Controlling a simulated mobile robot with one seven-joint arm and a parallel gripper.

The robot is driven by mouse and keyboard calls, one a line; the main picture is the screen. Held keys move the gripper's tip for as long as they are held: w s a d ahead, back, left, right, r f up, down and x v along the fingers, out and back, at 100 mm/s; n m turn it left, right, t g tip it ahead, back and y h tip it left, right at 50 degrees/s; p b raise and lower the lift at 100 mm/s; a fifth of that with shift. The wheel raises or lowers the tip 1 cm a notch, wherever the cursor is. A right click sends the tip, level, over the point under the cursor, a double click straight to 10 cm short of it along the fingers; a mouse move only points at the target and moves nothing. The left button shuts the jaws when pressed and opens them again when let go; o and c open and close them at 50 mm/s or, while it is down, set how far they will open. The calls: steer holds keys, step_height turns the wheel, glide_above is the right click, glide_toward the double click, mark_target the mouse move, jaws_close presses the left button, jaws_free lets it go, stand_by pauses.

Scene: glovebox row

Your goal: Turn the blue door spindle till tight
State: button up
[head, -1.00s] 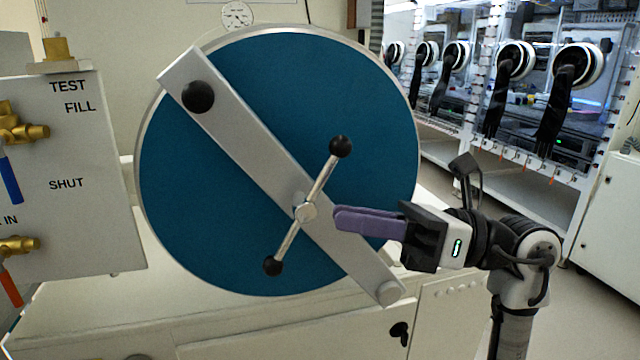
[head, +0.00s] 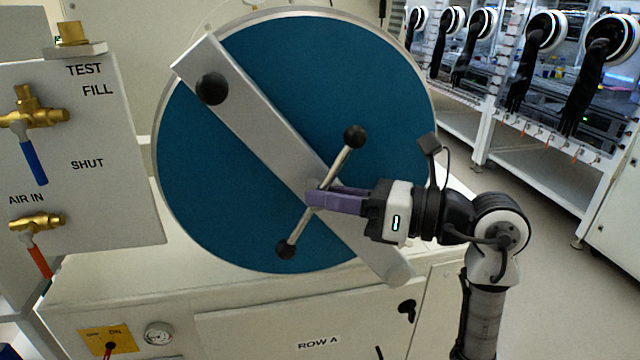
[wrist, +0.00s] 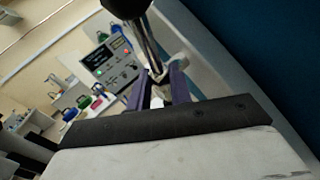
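The blue round door (head: 240,165) fills the middle of the head view, with a grey bar (head: 262,128) slanting across it. The spindle handle (head: 340,166) is a metal rod with black ball ends, tilted with its upper ball to the right. My gripper (head: 312,198) reaches in from the right, its purple fingertips at the spindle's hub and hiding most of it. In the wrist view the fingers stand apart (wrist: 158,88), with the spindle's metal (wrist: 152,48) between or just beyond their tips. I see no clear grip on it.
A valve panel (head: 90,170) with brass fittings and blue and red levers stands to the left. A white cabinet (head: 250,320) lies below the door. Gloveboxes (head: 540,90) line the back right, with open floor before them.

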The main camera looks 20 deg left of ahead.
steer(key=shift+a, duration=0.8)
steer(key=shift+c, duration=0.4)
jaws_close()
